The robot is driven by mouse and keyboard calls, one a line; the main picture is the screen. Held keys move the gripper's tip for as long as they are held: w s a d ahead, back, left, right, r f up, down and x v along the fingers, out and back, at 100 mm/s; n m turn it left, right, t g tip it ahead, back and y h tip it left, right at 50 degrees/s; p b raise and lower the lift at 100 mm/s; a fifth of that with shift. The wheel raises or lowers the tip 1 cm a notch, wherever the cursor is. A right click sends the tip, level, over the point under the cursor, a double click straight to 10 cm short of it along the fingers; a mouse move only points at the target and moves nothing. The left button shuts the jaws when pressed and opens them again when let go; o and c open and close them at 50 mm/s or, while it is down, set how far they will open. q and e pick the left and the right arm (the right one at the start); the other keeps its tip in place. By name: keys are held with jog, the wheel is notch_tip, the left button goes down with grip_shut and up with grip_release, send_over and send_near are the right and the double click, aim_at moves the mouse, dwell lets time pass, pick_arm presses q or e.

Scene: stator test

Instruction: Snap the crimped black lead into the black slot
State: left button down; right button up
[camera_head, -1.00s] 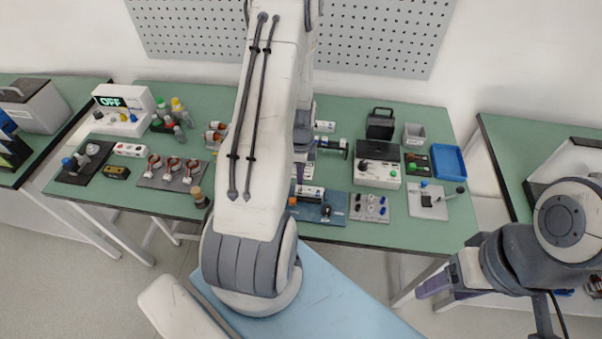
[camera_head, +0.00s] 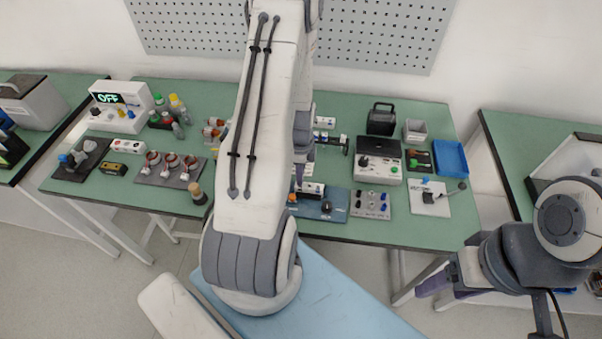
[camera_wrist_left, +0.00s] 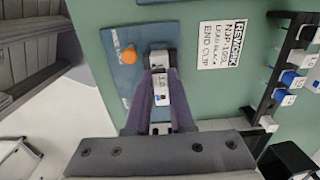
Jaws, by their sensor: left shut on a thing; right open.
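My left gripper (camera_wrist_left: 160,82) is shut on a small white marked block (camera_wrist_left: 164,92), which sits between its purple fingers over a dark blue board (camera_wrist_left: 118,75). In the head view my left gripper (camera_head: 303,165) is partly hidden by its arm, above the back of the blue board (camera_head: 338,201). A grey-white piece (camera_wrist_left: 162,58) shows just beyond the fingertips; I cannot tell whether the block touches it. I cannot make out the black lead or the black slot. My right gripper (camera_head: 434,287) is open and empty, in front of the table at right.
An orange knob (camera_wrist_left: 128,54) stands on the board. A black rack (camera_wrist_left: 283,75) with several blue and white pieces is at right. A knob plate (camera_head: 370,204) neighbours the board. Several fixtures crowd the table.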

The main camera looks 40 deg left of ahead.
pick_arm(q)
jog(key=shift+f, duration=0.1)
dwell(0.7)
jog(key=c, duration=0.7)
grip_release()
notch_tip(320, 180, up, 10)
jog(key=b, duration=0.1)
jog(key=shift+r+b, duration=0.25)
jog(key=shift+b, duration=0.05)
dwell(0.3)
